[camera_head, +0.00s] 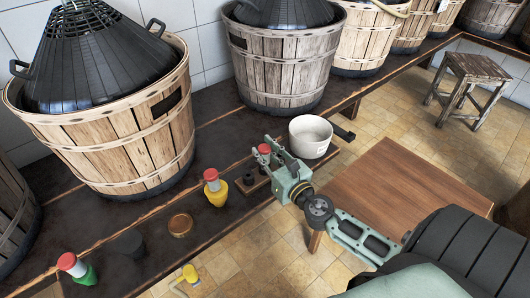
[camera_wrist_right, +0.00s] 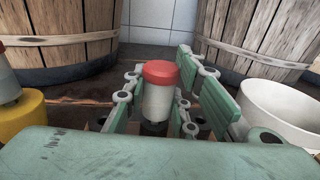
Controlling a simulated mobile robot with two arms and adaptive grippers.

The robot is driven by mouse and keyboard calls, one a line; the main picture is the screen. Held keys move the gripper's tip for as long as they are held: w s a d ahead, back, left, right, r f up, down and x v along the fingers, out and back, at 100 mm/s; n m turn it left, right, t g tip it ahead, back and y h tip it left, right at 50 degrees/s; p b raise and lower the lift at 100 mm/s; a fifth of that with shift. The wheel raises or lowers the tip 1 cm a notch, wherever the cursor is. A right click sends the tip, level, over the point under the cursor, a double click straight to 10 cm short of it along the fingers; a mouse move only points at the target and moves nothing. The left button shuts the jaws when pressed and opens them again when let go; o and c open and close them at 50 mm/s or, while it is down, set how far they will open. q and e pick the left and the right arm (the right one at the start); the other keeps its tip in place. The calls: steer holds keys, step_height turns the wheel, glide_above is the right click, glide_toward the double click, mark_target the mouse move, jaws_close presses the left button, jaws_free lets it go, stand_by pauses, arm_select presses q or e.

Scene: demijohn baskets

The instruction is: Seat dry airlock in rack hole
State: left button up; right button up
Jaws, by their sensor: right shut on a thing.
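The dry airlock, a pale cylinder with a red cap, stands about upright in my right gripper (camera_head: 276,160). In the right wrist view the airlock (camera_wrist_right: 158,103) is between the two green fingers, which are shut on it. Its red cap also shows in the head view (camera_head: 264,149). The small wooden rack (camera_head: 258,186), with dark round parts on it, lies on the bench just below and left of the gripper. The airlock's lower end is over the rack area; whether it touches or enters a hole is hidden. My left gripper is not in view.
A red-capped airlock on a yellow base (camera_head: 215,190) stands left of the rack, and a white tub (camera_head: 310,139) right of it. An amber lid (camera_head: 180,224), a black cup (camera_head: 130,243) and a green-based airlock (camera_head: 80,270) stand farther left. Demijohn baskets (camera_head: 115,140) line the wall.

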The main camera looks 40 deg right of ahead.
steer(key=shift+f, duration=0.25)
steer(key=o, duration=1)
steer(key=s, duration=1.2)
steer(key=shift+a, duration=0.3)
steer(key=shift+r, duration=0.1)
